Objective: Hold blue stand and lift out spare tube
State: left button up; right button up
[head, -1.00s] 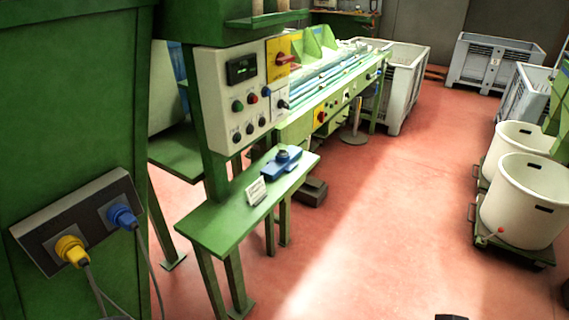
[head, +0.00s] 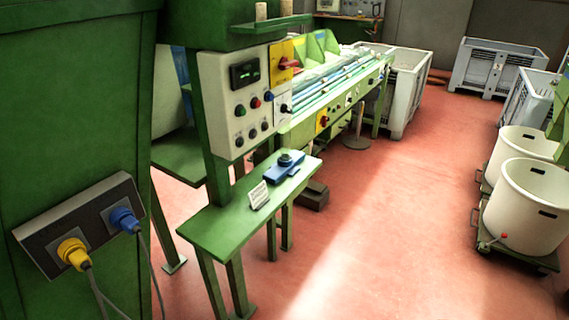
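A small blue stand (head: 283,172) sits on the far half of the narrow green bench (head: 215,228) in the head view. A short dark round piece (head: 286,158) stands upright on top of it; it is too small to tell whether this is the spare tube. A small white sign (head: 258,195) stands on the bench just in front of the stand. Neither of my grippers is in view now, and nothing touches the stand.
A green machine with a control panel (head: 240,98) rises behind the bench. A socket box with yellow and blue plugs (head: 80,228) is at the left, cables hanging. White tubs (head: 525,215) stand at the right. The red floor (head: 390,230) between is clear.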

aim_at(286, 132)
jog(key=i+l+u, duration=0.15)
jog(key=u, duration=1.1)
jog(key=i+l+u, duration=0.15)
jog(key=l+u, duration=0.25)
jog(key=l, duration=0.4)
jog(key=l+u, duration=0.4)
jog(key=l, duration=0.4)
jog(key=l+u, duration=0.4)
jog(key=l, duration=0.4)
jog(key=k+l, duration=0.1)
jog(key=l, duration=1)
jog(key=k+l, duration=0.15)
jog(key=l, duration=0.95)
jog(key=k+u, duration=0.05)
